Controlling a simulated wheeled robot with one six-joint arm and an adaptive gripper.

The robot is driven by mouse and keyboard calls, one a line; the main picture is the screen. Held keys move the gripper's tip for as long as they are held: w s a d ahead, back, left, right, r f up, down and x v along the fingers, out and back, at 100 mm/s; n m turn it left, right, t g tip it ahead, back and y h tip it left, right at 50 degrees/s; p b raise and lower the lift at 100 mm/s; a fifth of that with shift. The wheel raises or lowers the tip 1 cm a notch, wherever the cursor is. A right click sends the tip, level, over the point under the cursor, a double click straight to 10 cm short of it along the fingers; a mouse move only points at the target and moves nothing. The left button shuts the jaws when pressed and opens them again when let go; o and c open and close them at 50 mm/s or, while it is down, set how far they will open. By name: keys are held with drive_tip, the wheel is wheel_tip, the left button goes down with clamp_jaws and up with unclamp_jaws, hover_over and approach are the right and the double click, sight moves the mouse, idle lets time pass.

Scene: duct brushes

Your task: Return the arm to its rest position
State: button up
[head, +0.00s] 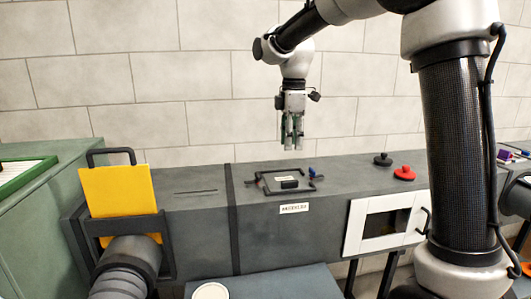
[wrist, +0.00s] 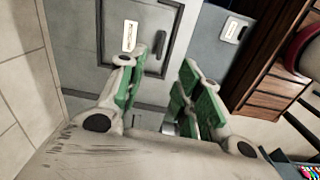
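My gripper (head: 292,143) hangs pointing down in front of the tiled wall, above the dark grey duct box (head: 200,232). It is clear of the box top and of the black-framed hatch (head: 259,185) below it. In the wrist view, the green-padded fingers of my gripper (wrist: 165,62) stand apart with nothing between them. The hatch with its dark handle (wrist: 164,30) shows beyond the fingertips there. My arm reaches in from the upper right of the head view.
A yellow plate (head: 117,200) stands upright in a slot at the left of the box. A red knob (head: 404,173) and a black knob (head: 382,159) sit on top at right. A white-framed opening (head: 360,226) is in front. Air around the gripper is free.

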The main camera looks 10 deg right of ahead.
drive_tip(key=s+d+m+t, duration=0.1)
drive_tip(key=s+d+m, duration=0.4)
drive_tip(key=s, duration=0.4)
drive_tip(key=s+d+f+m+t, duration=0.1)
drive_tip(key=s+d+m, duration=0.4)
drive_tip(key=s, duration=0.5)
drive_tip(key=s+d+f+m+t, duration=0.1)
drive_tip(key=s+d+m, duration=0.4)
drive_tip(key=s, duration=0.5)
drive_tip(key=shift+f+m+t, duration=0.25)
drive_tip(key=shift+m+t, duration=0.35)
drive_tip(key=shift+m, duration=0.5)
